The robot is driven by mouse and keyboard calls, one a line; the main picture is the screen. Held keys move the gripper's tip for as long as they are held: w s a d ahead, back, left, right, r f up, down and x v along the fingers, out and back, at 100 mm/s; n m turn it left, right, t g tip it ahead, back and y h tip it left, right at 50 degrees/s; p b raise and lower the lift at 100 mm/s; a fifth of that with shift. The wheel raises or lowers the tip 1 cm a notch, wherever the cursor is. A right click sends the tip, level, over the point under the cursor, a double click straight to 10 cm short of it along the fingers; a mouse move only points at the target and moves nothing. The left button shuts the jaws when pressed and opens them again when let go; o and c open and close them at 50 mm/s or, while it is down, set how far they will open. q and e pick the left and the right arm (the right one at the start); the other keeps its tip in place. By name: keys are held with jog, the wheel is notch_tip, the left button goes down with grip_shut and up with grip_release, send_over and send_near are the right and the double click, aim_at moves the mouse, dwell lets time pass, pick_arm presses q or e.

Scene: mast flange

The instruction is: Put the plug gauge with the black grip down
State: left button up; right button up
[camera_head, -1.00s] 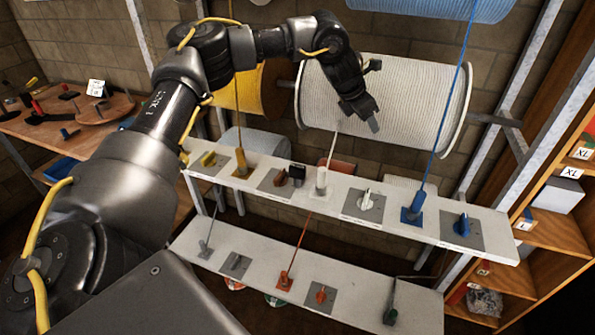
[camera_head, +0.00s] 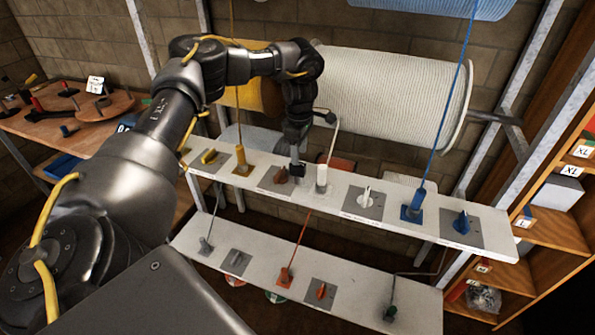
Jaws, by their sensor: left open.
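My left gripper (camera_head: 297,168) is open and points down at the upper white shelf (camera_head: 335,197), just right of a brown knob (camera_head: 281,176) on a grey plate. A small upright black-topped piece stood at that spot; the gripper now covers it, so I cannot tell whether it is between the fingers or whether it is the plug gauge with the black grip. Several small dark-handled pieces lie on the workbench at the left, including one on the round wooden board (camera_head: 110,118); they are too small to identify. My right gripper is not in view.
A white fitting (camera_head: 321,178) with a cord stands close right of the gripper. A yellow fitting (camera_head: 242,160) and a blue fitting (camera_head: 413,207) also carry cords. A lower white shelf (camera_head: 265,262) and a large white reel (camera_head: 385,98) are nearby.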

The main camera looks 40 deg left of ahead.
aim_at(299, 171)
pick_arm(q)
jog(key=shift+f, duration=0.4)
jog(key=shift+s+f+p, duration=0.2)
jog(key=shift+f+p, duration=0.1)
jog(key=shift+p, duration=0.15)
jog(key=f+p, duration=0.1)
jog(key=f, duration=0.1)
jog(key=f+p, duration=0.1)
jog(key=shift+a+f, duration=0.2)
jog(key=shift+f, duration=0.65)
grip_shut()
